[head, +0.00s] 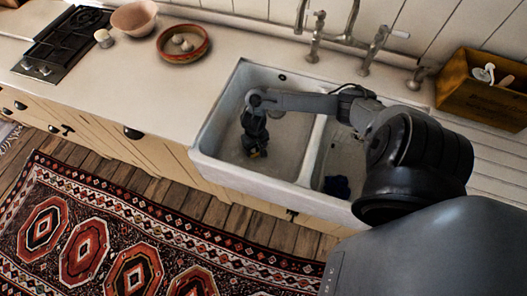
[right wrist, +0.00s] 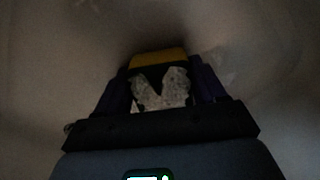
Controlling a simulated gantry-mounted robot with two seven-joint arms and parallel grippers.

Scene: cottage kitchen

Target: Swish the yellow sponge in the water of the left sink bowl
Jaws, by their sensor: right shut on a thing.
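My right gripper (head: 256,150) reaches down into the left sink bowl (head: 222,125) of the white double sink. It is shut on the yellow sponge (right wrist: 160,62), which shows between its dark fingers (right wrist: 160,88) in the right wrist view. My left gripper is not in view.
A divider (head: 312,150) separates the right bowl, where a dark blue item (head: 337,187) lies. Taps (head: 316,40) stand behind the sink. A wooden box (head: 482,88) is on the right.

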